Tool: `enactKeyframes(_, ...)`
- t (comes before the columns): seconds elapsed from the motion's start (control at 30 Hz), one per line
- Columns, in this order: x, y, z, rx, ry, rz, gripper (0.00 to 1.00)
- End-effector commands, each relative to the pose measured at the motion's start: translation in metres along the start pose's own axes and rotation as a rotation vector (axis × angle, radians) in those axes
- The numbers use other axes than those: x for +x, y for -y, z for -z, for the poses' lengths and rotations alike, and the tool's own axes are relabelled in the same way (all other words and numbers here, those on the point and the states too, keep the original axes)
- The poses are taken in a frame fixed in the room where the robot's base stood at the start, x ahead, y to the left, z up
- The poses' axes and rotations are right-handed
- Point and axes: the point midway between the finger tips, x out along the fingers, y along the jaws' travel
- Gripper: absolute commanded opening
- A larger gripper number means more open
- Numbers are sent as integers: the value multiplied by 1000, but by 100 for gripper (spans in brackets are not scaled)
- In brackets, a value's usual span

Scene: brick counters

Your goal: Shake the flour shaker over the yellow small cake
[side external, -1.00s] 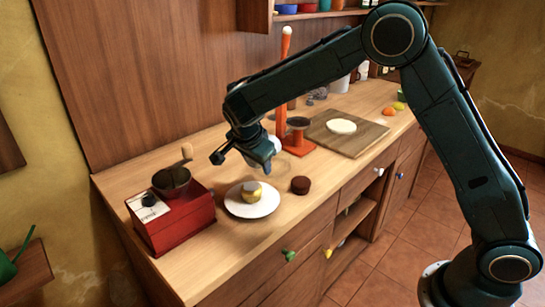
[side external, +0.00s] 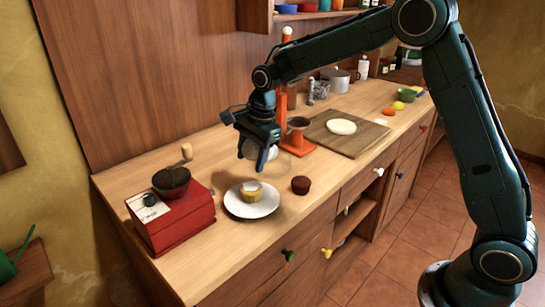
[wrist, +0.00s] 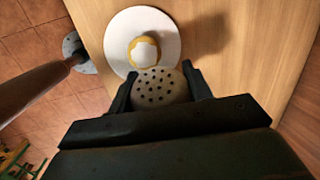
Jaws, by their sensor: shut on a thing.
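The yellow small cake (side external: 252,192) has a white top and sits on a white plate (side external: 262,209) on the counter. It also shows in the wrist view (wrist: 145,51), just beyond the shaker. My gripper (side external: 262,150) is above the counter behind the plate, shut on the flour shaker (side external: 247,150). In the wrist view the shaker's pale perforated top (wrist: 157,86) shows between the two fingers. Most of the shaker's body is hidden by the gripper.
A dark brown small cake (side external: 301,185) stands right of the plate. A red appliance with a dark bowl (side external: 181,217) is to the left. An orange stand (side external: 299,141) and a wooden board with white dough (side external: 352,142) are behind to the right.

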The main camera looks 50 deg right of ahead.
Motion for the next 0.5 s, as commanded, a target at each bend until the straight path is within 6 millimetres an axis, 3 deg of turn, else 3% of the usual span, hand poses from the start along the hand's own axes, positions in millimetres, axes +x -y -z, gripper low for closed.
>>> enactKeyframes(0.5,-11,-3,-1,6,70,-10,24)
